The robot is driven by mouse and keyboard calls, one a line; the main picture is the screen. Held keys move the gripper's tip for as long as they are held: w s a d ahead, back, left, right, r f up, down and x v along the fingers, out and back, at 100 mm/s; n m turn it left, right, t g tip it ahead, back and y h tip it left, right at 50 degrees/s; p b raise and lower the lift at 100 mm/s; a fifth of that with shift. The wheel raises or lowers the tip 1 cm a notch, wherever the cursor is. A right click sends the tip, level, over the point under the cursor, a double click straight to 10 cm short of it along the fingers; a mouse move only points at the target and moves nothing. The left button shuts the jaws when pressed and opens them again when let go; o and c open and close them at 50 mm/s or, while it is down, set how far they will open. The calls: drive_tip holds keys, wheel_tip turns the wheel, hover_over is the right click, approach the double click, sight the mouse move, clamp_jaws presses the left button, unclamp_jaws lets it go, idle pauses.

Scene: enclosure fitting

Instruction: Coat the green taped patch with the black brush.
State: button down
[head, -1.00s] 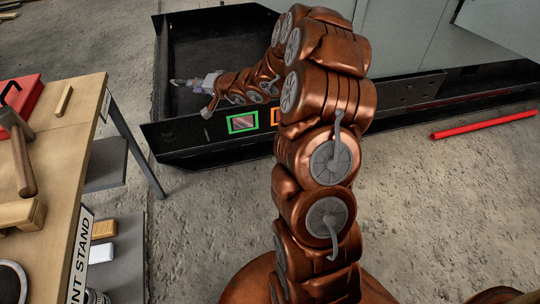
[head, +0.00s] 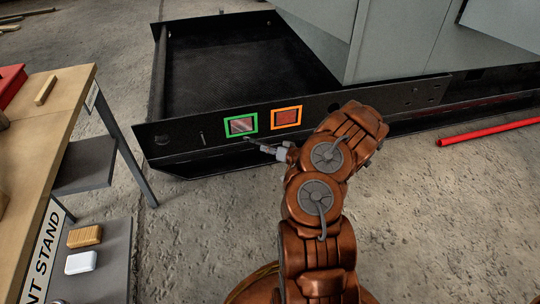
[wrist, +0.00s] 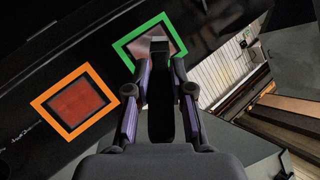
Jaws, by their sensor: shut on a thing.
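The green taped patch (head: 241,125) is on the side of the black frame, with a pale pinkish surface inside the tape. It also shows in the wrist view (wrist: 121,48), partly hidden behind the brush tip. My gripper (head: 262,146) is just below and right of the patch in the head view. In the wrist view my gripper (wrist: 160,112) is shut on the black brush (wrist: 159,78), whose tip overlaps the patch. I cannot tell whether the tip touches it.
An orange taped patch (head: 286,117), dark red inside, is right of the green one. A wooden-topped stand (head: 70,100) is at the left, with a tan brush-like block (head: 85,236) and a white block (head: 81,262) on its lower shelf. A red bar (head: 488,131) lies on the open concrete floor.

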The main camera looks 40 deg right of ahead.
drive_tip(key=shift+s+d+f, duration=0.25)
drive_tip(key=shift+d+f, duration=0.05)
drive_tip(key=shift+f, duration=0.25)
drive_tip(key=shift+w+d, duration=0.1)
drive_tip(key=shift+w, duration=0.05)
drive_tip(key=shift+w+d+b, duration=0.1)
drive_tip(key=shift+w+d, duration=0.25)
drive_tip(key=shift+w, duration=0.5)
drive_tip(key=shift+w+d+b, duration=0.15)
drive_tip(key=shift+w+d, duration=0.15)
drive_tip(key=shift+w, duration=0.55)
drive_tip(key=shift+w+d+b, duration=0.1)
drive_tip(key=shift+w+d, duration=0.25)
drive_tip(key=shift+w, duration=0.5)
drive_tip(key=shift+w+d, duration=0.2)
drive_tip(key=shift+w, duration=0.35)
drive_tip(key=d, duration=0.1)
drive_tip(key=s+d+b, duration=0.1)
drive_tip(key=d+b, duration=0.1)
drive_tip(key=d, duration=0.1)
drive_tip(key=shift+s, duration=0.3)
drive_tip(key=shift+b, duration=0.35)
